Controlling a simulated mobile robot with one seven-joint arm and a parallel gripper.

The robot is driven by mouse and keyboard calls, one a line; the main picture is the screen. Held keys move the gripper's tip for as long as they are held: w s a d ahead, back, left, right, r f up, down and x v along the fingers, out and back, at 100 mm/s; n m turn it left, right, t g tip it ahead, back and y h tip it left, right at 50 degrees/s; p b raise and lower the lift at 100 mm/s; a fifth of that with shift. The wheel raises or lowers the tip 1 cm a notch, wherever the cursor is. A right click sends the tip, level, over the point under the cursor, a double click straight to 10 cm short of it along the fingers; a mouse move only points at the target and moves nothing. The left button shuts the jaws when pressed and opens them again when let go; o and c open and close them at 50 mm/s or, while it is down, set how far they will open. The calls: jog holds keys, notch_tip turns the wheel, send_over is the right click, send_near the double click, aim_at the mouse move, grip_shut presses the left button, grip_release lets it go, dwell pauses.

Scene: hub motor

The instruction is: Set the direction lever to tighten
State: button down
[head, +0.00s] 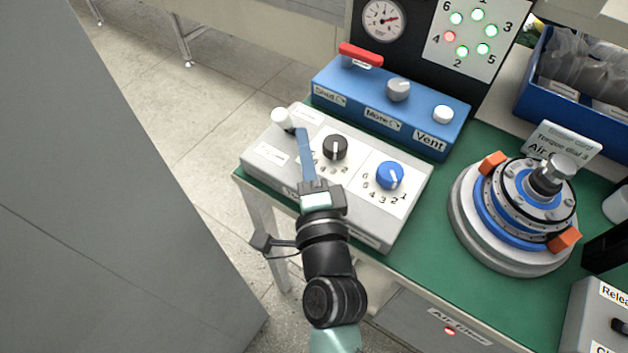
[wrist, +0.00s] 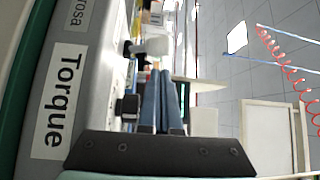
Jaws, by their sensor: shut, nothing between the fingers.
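The direction lever, a short lever with a white knob (head: 283,118), stands at the far left corner of the grey control box (head: 262,172). Small labels lie near it, too small to read. My gripper (head: 301,131) is shut and empty, its blue fingers together, with the tips just right of the white knob. In the wrist view the closed fingertips (wrist: 165,73) point toward the white knob (wrist: 154,46), which is slightly left and ahead. I cannot tell whether they touch. The lever's base is partly hidden.
A black dial (head: 335,148) and a blue dial (head: 389,176) sit right of my fingers on the box. Behind is a blue box (head: 430,125) with a red lever (head: 361,55). The hub motor (head: 515,215) stands to the right on the green bench.

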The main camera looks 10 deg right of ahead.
jog(key=s, duration=0.2)
jog(key=s+b, duration=0.1)
jog(key=s, duration=0.4)
jog(key=shift+s+a+f+b, duration=0.1)
jog(key=shift+f+b, duration=0.25)
jog(key=shift+f, duration=0.05)
jog(key=shift+s+r, duration=0.1)
jog(key=shift+s, duration=0.55)
